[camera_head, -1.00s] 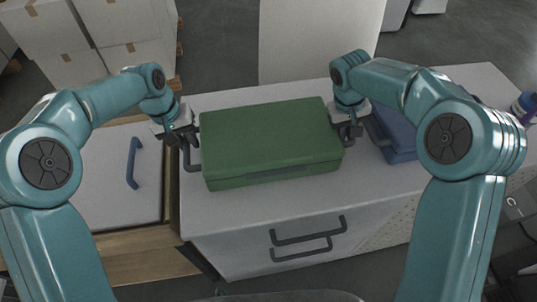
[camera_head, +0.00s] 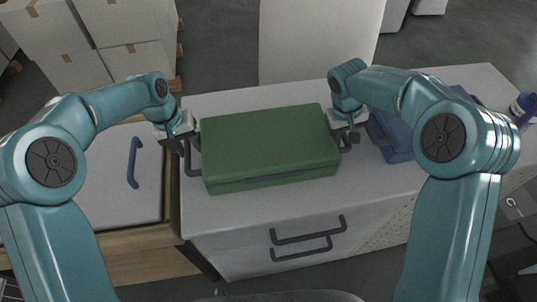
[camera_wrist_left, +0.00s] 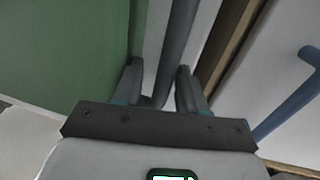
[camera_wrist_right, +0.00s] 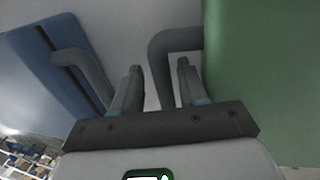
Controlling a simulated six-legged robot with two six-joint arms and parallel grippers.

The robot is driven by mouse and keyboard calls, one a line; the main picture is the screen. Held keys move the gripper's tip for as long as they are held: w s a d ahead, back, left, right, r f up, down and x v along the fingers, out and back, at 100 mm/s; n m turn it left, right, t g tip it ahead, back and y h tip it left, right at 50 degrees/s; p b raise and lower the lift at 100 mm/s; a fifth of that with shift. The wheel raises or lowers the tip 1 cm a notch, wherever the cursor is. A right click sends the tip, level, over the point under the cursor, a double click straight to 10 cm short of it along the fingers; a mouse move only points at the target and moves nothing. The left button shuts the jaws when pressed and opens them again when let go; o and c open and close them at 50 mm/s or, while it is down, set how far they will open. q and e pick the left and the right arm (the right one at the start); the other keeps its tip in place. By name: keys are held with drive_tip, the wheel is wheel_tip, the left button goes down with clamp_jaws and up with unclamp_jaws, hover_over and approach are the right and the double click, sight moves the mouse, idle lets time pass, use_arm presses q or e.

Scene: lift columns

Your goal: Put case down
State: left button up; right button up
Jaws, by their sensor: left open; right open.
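The green case (camera_head: 270,145) lies flat on the white-grey counter (camera_head: 260,215), with a dark grey handle at each short end. My left gripper (camera_head: 187,145) is at the left handle (camera_head: 193,172). In the left wrist view the open fingers (camera_wrist_left: 160,85) stand on either side of this handle (camera_wrist_left: 178,50). My right gripper (camera_head: 348,138) is at the right end of the case. In the right wrist view its open fingers (camera_wrist_right: 157,85) stand on either side of the right handle (camera_wrist_right: 163,60). The case also shows in both wrist views.
A blue case (camera_head: 390,135) with its own handle lies just right of my right gripper. A white panel with a blue handle (camera_head: 133,162) is at the left.

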use_arm(q)
drive_tip(key=shift+d+r, duration=0.1)
use_arm(e)
drive_tip(key=shift+a, duration=0.15)
use_arm(q)
wheel_tip(320, 180, up, 8)
drive_tip(key=a, duration=0.1)
drive_tip(key=shift+s+a+f, duration=0.15)
drive_tip(key=shift+a+f, duration=0.05)
drive_tip(key=shift+a, duration=0.15)
use_arm(e)
drive_tip(key=v, duration=1.2)
drive_tip(key=shift+s, duration=0.1)
